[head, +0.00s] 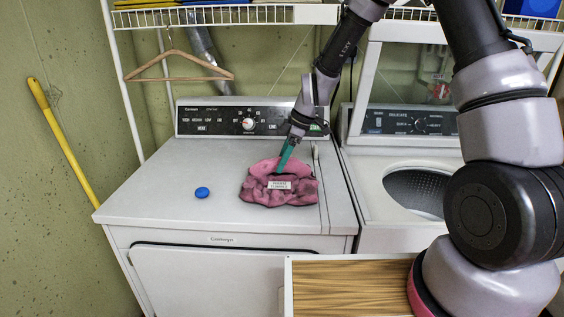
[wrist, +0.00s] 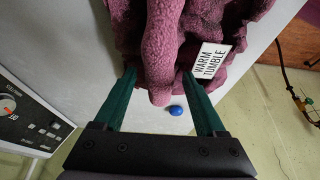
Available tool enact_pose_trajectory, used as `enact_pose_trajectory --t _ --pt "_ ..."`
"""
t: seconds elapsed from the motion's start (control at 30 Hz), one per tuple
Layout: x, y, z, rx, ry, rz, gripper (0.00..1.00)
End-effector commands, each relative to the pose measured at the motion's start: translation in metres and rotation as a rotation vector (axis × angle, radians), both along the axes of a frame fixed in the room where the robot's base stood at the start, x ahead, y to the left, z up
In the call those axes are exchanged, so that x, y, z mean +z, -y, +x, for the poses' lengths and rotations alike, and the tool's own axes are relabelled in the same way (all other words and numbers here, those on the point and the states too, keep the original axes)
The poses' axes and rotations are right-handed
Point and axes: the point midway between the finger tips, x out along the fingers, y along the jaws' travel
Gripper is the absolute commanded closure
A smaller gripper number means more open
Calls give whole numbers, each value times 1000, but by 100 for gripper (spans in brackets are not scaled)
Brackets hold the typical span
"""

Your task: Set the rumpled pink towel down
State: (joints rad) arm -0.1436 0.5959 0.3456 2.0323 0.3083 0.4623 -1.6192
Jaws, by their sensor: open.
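The rumpled pink towel (head: 257,189) lies in a heap on the top of the white dryer (head: 150,200). It carries a white label reading "WARM TUMBLE" (wrist: 211,61), which shows in the wrist view. My gripper (head: 282,168) is at the towel's upper edge, pointing down. In the wrist view its two green fingers (wrist: 158,95) are apart, with a fold of the towel (wrist: 160,45) between them. The fingers look close to the cloth; I cannot tell whether they touch it.
A small blue round object (head: 202,193) sits on the dryer left of the towel. The washer (head: 375,205) with its lid open stands to the right. A wooden hanger (head: 178,68) hangs from the wire shelf (head: 230,16). The dryer's left top is mostly clear.

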Motion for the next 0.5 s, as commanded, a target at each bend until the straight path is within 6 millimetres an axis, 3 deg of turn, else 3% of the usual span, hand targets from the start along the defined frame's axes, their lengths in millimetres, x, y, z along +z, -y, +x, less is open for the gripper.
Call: enact_pose_trajectory --t 0.5 --pt "92 39 0 -3 4 0 27"
